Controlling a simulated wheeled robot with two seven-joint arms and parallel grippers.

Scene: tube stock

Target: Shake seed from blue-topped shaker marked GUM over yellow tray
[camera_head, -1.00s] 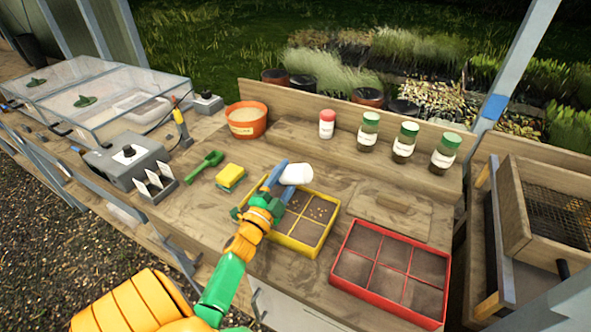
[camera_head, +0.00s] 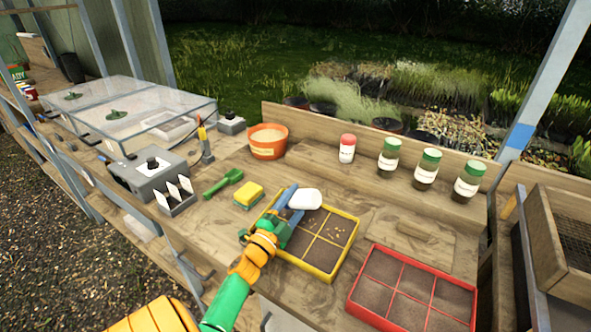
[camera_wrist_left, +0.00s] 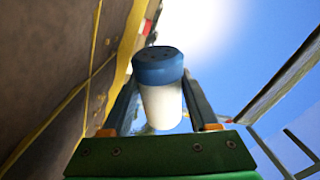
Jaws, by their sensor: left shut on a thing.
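My left gripper (camera_head: 291,203) is shut on a white shaker (camera_head: 306,199), held tilted on its side above the far edge of the yellow tray (camera_head: 318,275). In the left wrist view the shaker (camera_wrist_left: 162,108) sits between the two fingers, and its blue perforated top (camera_wrist_left: 158,66) shows. No marking on it is readable. The yellow tray is divided into soil-filled cells. Small pale seeds (camera_head: 338,228) lie on the soil in the far right cell; the far left cell is partly hidden by the gripper and shaker. My right gripper is not in view.
A red tray (camera_head: 352,302) stands right of the yellow one. A yellow-green sponge (camera_head: 248,196), green scoop (camera_head: 222,184) and orange pot (camera_head: 268,141) are to the left. A red-topped shaker (camera_head: 347,149) and several green-topped jars (camera_head: 426,168) stand on the back ledge.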

